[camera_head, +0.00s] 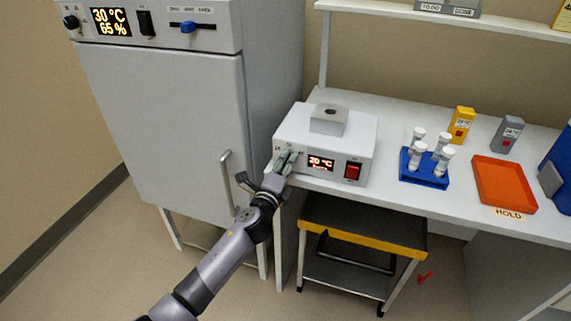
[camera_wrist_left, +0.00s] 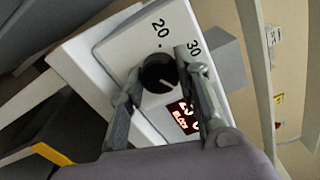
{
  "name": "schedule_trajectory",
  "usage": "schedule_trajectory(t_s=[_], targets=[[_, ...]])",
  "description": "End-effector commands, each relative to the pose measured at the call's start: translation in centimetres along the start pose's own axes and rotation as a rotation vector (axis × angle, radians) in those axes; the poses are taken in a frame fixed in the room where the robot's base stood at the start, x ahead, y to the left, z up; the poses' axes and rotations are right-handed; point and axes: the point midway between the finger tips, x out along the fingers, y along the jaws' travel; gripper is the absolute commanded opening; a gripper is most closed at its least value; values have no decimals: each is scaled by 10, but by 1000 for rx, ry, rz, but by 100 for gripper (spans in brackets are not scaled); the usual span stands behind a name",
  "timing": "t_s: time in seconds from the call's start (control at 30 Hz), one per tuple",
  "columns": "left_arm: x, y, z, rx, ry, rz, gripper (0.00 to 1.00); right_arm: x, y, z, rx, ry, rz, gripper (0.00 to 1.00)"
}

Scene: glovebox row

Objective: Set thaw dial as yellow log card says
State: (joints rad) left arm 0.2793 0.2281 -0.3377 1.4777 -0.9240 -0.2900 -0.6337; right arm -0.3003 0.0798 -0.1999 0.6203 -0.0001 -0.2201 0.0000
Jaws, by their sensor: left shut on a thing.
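The thaw block (camera_head: 345,125) is a white box with a metal block on top, at the left end of the bench. My right gripper is out of view.
A tall incubator (camera_head: 165,120) stands left of the bench. A red rocker switch (camera_head: 353,170) is right of the display. A blue rack (camera_head: 425,170) with several vials, a yellow box (camera_head: 461,125), a grey box (camera_head: 507,134) and an orange tray (camera_head: 504,184) are farther right.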

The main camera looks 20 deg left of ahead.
Motion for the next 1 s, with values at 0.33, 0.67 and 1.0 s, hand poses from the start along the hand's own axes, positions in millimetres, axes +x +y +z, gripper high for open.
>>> schedule_trajectory(t_s=[0.33, 0.67, 1.0], targets=[[0, 0, 0, 3, 1, -1, 33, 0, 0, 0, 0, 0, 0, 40], [0, 0, 0, 1, 0, 0, 51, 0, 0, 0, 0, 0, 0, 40], [-8, 1, 0, 1, 1, 0, 51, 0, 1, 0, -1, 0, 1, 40]])
